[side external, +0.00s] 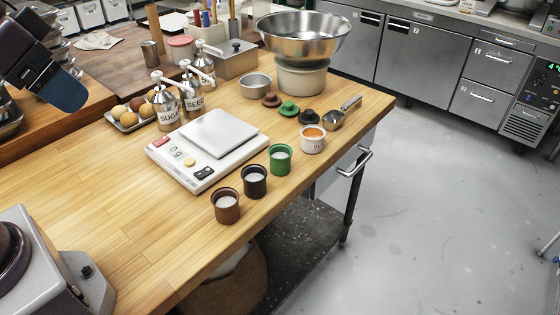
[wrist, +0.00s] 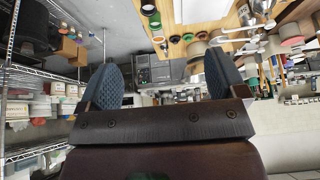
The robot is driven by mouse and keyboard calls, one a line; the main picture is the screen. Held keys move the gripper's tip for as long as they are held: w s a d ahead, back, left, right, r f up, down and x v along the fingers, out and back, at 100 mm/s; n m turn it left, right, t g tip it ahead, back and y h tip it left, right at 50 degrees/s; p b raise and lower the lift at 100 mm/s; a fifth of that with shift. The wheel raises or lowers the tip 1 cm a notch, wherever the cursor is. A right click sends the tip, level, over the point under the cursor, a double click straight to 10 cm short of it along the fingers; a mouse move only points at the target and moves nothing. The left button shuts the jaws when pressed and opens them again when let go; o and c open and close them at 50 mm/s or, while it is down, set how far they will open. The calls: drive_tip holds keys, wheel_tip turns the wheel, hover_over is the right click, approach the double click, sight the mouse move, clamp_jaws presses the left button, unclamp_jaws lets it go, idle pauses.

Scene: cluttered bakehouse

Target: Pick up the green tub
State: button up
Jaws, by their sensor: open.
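The green tub (side external: 280,158) stands upright and uncovered on the wooden worktop, with white contents showing. It stands in a row of tubs, between the black tub (side external: 254,181) and a white tub with orange contents (side external: 312,140). A green lid (side external: 289,108) lies behind the row. My gripper (side external: 66,88) is at the upper left of the side view, raised and far from the green tub. In the wrist view my gripper (wrist: 164,78) shows two blue ribbed fingers spread wide, with nothing between them. The tubs show small at the top of that view.
A brown tub (side external: 226,206) stands at the front end of the row. The white scale (side external: 207,149) lies just left of the tubs. A measuring cup (side external: 341,114), a steel bowl (side external: 303,36) and pump bottles (side external: 165,104) stand farther back.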

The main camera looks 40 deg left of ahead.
drive_tip(key=m+g, duration=0.6)
drive_tip(key=m, duration=0.7)
hover_over(280, 159)
drive_tip(key=a, duration=0.2)
wheel_tip(280, 159, down, 23)
drive_tip(key=w+r+m, duration=0.1)
drive_tip(key=w+m, duration=0.1)
drive_tip(key=m, duration=0.2)
wheel_tip(280, 159, down, 12)
drive_tip(key=shift+w+d+r, duration=0.1)
